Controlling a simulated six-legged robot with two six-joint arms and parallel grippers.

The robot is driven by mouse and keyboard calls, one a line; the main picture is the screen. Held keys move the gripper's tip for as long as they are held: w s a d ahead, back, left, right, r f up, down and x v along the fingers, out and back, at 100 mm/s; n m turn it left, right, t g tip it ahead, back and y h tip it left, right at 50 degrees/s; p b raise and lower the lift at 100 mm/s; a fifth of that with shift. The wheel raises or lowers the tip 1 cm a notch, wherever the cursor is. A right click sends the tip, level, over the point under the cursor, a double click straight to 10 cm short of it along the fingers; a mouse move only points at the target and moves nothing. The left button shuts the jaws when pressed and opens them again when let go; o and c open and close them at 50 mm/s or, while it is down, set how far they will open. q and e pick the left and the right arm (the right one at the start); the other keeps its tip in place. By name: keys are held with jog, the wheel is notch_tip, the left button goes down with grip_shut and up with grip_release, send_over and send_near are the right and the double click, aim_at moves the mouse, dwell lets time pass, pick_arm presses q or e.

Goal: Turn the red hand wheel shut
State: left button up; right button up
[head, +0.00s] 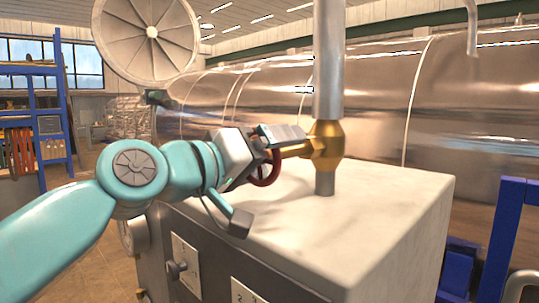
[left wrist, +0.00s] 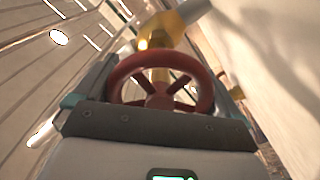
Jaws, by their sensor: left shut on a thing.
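The red hand wheel (head: 266,170) sits on a brass valve (head: 325,146) on a vertical metal pipe, above a pale cabinet top. In the head view my left gripper (head: 262,152) is at the wheel and covers much of it. In the left wrist view the red wheel (left wrist: 160,80) faces the camera, with its rim, spokes and hub showing. The left gripper's fingers (left wrist: 160,100) lie on both sides of the rim and are shut on it. The brass stem and valve body (left wrist: 160,30) show behind the wheel. My right gripper is not in view.
The pale cabinet top (head: 350,215) lies below the valve, with free room at its front and right. The steel pipe (head: 328,60) rises above the valve. A large shiny vessel (head: 460,110) stands behind. Blue frames stand at left (head: 66,120) and right (head: 510,230).

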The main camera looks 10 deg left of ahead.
pick_arm(q)
jog(key=shift+m+b, duration=0.65)
jog(key=shift+m, duration=0.45)
jog(key=m+b, duration=0.1)
jog(key=m, duration=0.1)
jog(key=shift+m, duration=0.4)
jog(key=m+b, duration=0.3)
jog(key=m, duration=1.5)
jog(key=shift+m, duration=0.4)
